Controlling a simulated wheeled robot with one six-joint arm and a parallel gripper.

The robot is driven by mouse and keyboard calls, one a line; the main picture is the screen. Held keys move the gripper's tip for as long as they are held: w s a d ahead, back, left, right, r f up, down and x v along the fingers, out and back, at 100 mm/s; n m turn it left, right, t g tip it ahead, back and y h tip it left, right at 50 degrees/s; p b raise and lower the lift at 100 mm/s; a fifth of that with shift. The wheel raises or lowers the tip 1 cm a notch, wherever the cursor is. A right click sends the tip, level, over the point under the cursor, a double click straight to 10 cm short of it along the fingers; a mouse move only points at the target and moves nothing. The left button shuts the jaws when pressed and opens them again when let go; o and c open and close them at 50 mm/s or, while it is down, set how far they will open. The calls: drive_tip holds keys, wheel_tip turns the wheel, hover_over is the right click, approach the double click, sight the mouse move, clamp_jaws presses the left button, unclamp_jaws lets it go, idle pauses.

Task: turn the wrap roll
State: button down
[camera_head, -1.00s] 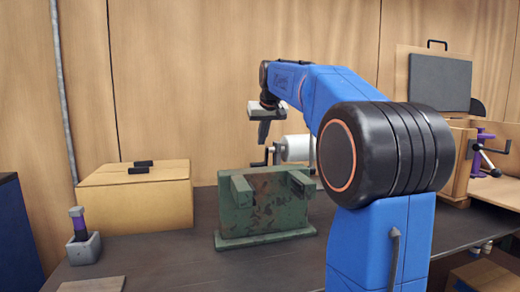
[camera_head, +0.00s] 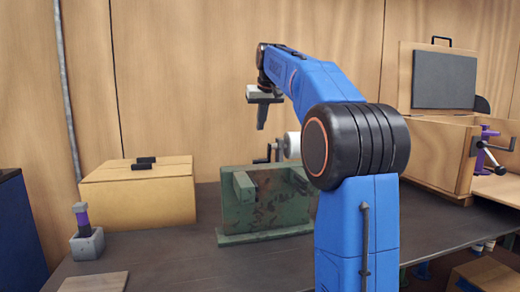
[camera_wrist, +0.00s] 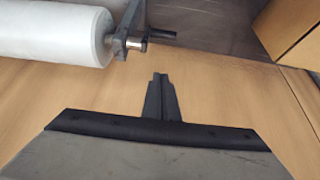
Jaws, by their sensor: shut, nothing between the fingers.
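The white wrap roll (camera_head: 292,145) is behind the green block, partly hidden by my blue arm. In the wrist view the roll (camera_wrist: 55,35) lies across the upper left. Its grey crank arm (camera_wrist: 122,35) and dark handle (camera_wrist: 152,36) are at the roll's right end. The crank (camera_head: 270,154) also shows at the roll's left end in the head view. My gripper (camera_head: 261,127) points down above the crank, apart from it. In the wrist view my gripper (camera_wrist: 158,78) has its fingers together, empty, with the handle clear of them.
A green mottled block (camera_head: 266,205) stands on the dark table in front of the roll. A cardboard box (camera_head: 138,197) is at left, near a grey holder with a purple item (camera_head: 84,236). A wooden box with a purple clamp (camera_head: 483,152) is at right.

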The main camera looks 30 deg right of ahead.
drive_tip(key=w+f, duration=0.1)
drive_tip(key=f, duration=0.2)
drive_tip(key=w+f, duration=0.1)
drive_tip(key=f, duration=0.3)
drive_tip(key=w+f, duration=0.1)
drive_tip(key=f, duration=0.3)
drive_tip(key=shift+d, duration=0.4)
drive_tip(key=shift+s+a+f, duration=0.1)
drive_tip(key=shift+s+f, duration=0.2)
drive_tip(key=shift+s, duration=0.05)
drive_tip(key=shift+s+a+f, duration=0.1)
drive_tip(key=shift+s+f, duration=0.25)
drive_tip(key=shift+s, duration=0.15)
drive_tip(key=shift+r, duration=0.1)
drive_tip(key=v, duration=1.7)
